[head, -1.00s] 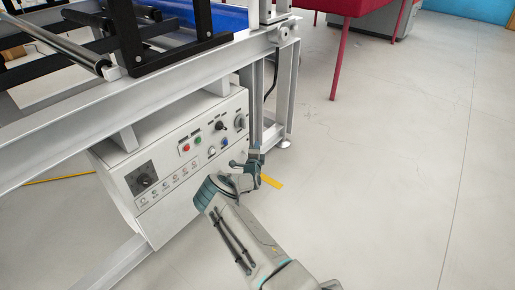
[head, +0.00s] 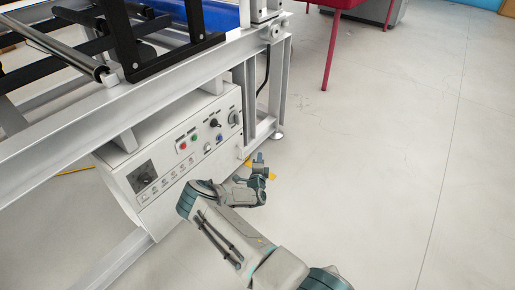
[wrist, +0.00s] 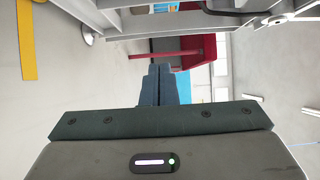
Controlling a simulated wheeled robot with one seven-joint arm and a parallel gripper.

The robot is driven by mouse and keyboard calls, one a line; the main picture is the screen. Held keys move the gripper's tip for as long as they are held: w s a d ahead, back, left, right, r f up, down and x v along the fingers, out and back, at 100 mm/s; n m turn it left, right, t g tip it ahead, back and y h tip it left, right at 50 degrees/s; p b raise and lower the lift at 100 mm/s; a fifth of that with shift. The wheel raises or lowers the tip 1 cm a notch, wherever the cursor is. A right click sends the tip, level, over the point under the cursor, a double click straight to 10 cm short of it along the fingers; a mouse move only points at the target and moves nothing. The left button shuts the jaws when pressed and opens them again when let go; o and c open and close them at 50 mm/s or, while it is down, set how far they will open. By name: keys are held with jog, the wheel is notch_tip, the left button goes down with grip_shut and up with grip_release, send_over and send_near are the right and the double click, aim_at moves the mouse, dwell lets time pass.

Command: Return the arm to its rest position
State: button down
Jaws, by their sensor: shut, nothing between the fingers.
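My gripper (head: 259,158) is at the end of my folded arm, in front of the right end of the white control box (head: 185,150) in the head view. In the wrist view the two blue-grey fingers of my gripper (wrist: 158,84) are pressed together, with nothing between them. The fingertips stand apart from the machine frame in the head view. My arm comes up from the bottom of the head view and bends near the box front. Part of the box's lower front is hidden behind my arm.
A grey metal machine frame (head: 60,140) with rollers stands left, around the control box with its knobs and buttons. A red-legged table (head: 331,55) is at the back. Yellow floor tape (head: 272,176) lies behind my gripper. The floor at right is clear.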

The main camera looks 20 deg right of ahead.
jog(key=s+d+r+m+g+h+p, duration=0.35)
jog(key=r+m, duration=0.35)
jog(key=r, duration=0.3)
jog(key=s+d+r+m+g+h+p, duration=0.2)
jog(key=d+r+m+h, duration=0.25)
jog(key=r+m, duration=0.4)
jog(key=s+d+r+m+g+p, duration=0.1)
jog(key=s+r+m+g+p, duration=0.35)
jog(key=s+r+m, duration=0.35)
jog(key=s+d+r+m+g+p, duration=0.1)
jog(key=s+r+m+g+p, duration=0.35)
jog(key=r, duration=0.55)
jog(key=s+a+r+m+y+p, duration=0.4)
jog(key=s+a+r+m, duration=0.3)
jog(key=r, duration=0.3)
jog(key=s+a+r+m+y+p, duration=0.5)
jog(key=s+a+r+m+y, duration=0.1)
jog(key=s+r, duration=0.4)
jog(key=s+a+r+m+y+p, duration=0.5)
jog(key=s+a+r+m, duration=0.3)
jog(key=r, duration=0.3)
jog(key=shift+s+a+m+t, duration=0.15)
jog(key=shift+a+m+t, duration=0.15)
jog(key=shift+t, duration=0.05)
jog(key=shift+r, duration=0.1)
